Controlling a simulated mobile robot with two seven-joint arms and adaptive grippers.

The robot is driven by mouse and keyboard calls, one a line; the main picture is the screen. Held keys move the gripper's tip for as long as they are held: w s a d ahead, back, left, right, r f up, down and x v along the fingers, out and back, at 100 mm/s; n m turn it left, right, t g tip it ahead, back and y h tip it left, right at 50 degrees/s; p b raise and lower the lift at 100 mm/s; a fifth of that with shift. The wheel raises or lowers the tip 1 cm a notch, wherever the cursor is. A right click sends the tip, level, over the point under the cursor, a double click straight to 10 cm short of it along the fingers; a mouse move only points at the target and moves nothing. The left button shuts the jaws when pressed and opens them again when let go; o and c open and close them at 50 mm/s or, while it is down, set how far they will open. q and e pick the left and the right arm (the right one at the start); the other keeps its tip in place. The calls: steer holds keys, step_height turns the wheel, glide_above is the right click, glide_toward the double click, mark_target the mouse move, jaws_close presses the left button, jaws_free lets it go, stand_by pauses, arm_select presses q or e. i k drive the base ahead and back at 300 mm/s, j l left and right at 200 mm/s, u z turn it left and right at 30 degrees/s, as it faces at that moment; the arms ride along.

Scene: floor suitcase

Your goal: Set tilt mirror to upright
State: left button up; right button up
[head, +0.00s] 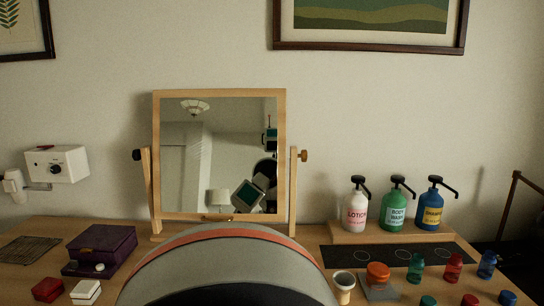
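The tilt mirror (219,150) stands at the back of the wooden table, left of centre in the head view. Its square light-wood frame hangs between two posts, with a dark knob (137,155) on the left and a brown knob (304,155) on the right. A small brass-coloured handle (217,218) is at the frame's bottom edge. The glass reflects a ceiling lamp, a lampshade and part of a robot. The frame looks close to upright; its exact lean cannot be told. The mirror's base is partly hidden. Neither gripper is directly in view.
A large grey rounded shape with an orange stripe blocks the front centre. A purple box (104,245) stands on the left. Three pump bottles (397,207) stand on a wooden riser (345,236) at right. Small jars, including an orange-lidded one (378,273), crowd the front right.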

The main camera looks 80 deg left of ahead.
mark_target(219, 155)
steer(key=u, duration=2.85)
